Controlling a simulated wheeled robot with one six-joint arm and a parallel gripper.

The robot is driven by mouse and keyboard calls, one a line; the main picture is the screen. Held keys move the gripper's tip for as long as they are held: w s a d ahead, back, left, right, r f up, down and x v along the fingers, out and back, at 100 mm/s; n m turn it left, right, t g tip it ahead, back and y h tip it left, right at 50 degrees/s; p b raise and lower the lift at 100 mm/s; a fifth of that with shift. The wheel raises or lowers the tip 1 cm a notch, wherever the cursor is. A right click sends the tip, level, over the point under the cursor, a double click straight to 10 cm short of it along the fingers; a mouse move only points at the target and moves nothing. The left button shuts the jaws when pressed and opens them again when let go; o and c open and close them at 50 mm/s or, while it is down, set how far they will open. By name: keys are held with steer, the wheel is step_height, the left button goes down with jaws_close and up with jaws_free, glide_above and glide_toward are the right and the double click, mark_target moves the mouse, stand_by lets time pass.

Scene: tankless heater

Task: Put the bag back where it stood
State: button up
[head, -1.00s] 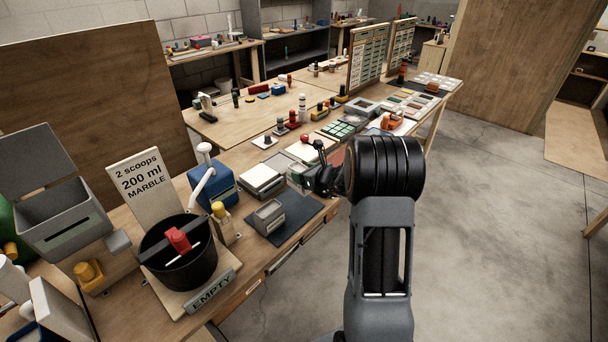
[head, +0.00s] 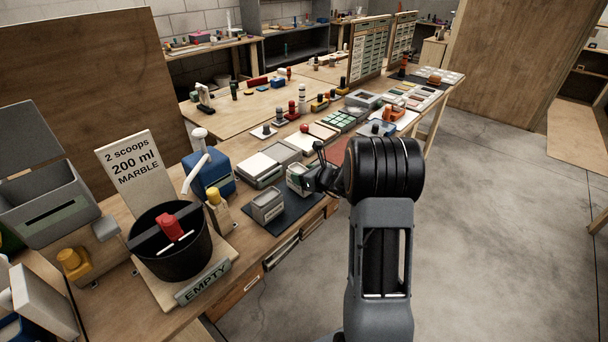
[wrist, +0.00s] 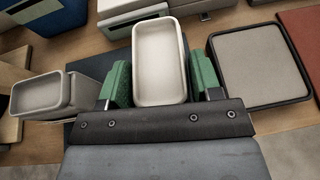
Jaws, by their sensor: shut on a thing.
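No soft bag shows clearly. My gripper (head: 312,181) is shut on a pale, box-shaped thing with a raised rim and recessed top (wrist: 160,60). The green finger pads press its two long sides in the wrist view. In the head view the pale box (head: 296,178) shows just left of the fingers, at the far end of a dark mat (head: 300,216). I cannot tell whether it touches the mat. A similar grey box (head: 267,206) stands upright on the mat, left of my gripper, and it also shows in the wrist view (wrist: 42,93).
A black-rimmed grey pad (wrist: 265,65) lies close right of my gripper. White-topped boxes (head: 258,169) and a blue dispenser (head: 209,178) stand behind the mat. A black bucket (head: 168,248) stands at the left. Drawers (head: 282,250) line the bench front. The floor at right is clear.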

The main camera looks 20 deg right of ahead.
steer(key=shift+f+b, duration=0.5)
steer(key=shift+b, duration=0.05)
stand_by(0.4)
steer(key=o, duration=1.2)
steer(key=v, duration=1.4)
